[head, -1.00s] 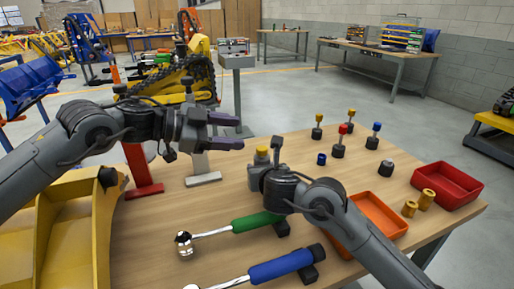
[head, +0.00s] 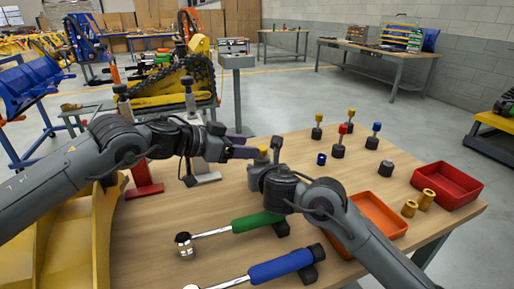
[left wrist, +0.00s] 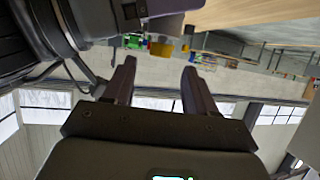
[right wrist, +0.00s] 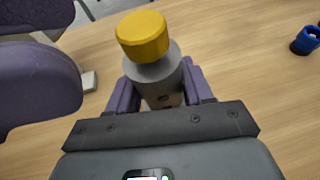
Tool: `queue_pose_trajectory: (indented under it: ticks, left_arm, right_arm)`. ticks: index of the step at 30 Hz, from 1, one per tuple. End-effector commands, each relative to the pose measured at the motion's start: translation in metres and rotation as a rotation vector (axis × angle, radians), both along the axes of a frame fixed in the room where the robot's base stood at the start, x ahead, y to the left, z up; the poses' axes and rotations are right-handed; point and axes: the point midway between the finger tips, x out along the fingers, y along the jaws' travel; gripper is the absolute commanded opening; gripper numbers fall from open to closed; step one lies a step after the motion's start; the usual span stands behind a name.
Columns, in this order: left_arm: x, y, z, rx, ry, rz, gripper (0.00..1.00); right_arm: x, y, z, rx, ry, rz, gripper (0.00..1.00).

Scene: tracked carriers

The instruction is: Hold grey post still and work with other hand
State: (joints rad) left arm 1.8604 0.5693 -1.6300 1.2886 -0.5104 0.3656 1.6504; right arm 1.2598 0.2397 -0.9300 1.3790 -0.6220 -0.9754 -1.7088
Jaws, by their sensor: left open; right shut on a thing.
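The grey post (right wrist: 157,82) with a yellow cap (right wrist: 142,36) stands between the two fingers of my right gripper (right wrist: 158,92), which is shut on it. In the head view the yellow cap (head: 262,152) shows above my right gripper (head: 264,172); the post below is mostly hidden by that gripper. My left gripper (head: 250,148) is open, its fingers pointing right, close to the left of the cap. Its purple fingers also show at the left edge of the right wrist view. In the left wrist view the gap between the left fingers (left wrist: 158,78) is empty.
Green-handled (head: 258,221) and blue-handled (head: 280,266) tools lie in front. A blue ring (head: 321,159), several capped pegs, brass cylinders (head: 409,208), an orange tray (head: 390,229) and a red tray (head: 470,186) are to the right.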

Motion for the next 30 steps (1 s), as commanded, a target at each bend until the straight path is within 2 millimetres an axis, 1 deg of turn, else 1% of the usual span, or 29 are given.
queue_pose_trajectory:
  ticks: [1,3,10,22,23,30]
  left_arm:
    - [0.004,-0.008,-0.003,0.002,0.0,-0.002,0.56]
    - [0.009,-0.015,-0.007,0.002,-0.002,-0.001,0.56]
    - [0.02,-0.032,-0.016,0.001,0.0,0.0,0.56]
    - [0.023,-0.036,-0.018,0.0,-0.001,0.0,0.56]
    - [0.023,-0.036,-0.018,0.0,-0.001,0.0,0.55]
    - [0.023,-0.036,-0.018,0.0,-0.001,0.0,0.18]
  right_arm:
    - [0.0,0.0,-0.001,0.0,0.001,0.0,0.0]
    - [0.0,0.0,-0.001,0.0,0.001,0.0,0.0]
    - [0.0,0.0,0.0,-0.001,0.001,-0.001,0.0]
    - [0.0,0.0,0.0,-0.001,0.001,-0.001,0.0]
    - [0.0,0.0,0.0,-0.001,0.001,-0.001,0.0]
    - [0.0,0.0,-0.001,-0.001,0.001,-0.001,0.0]
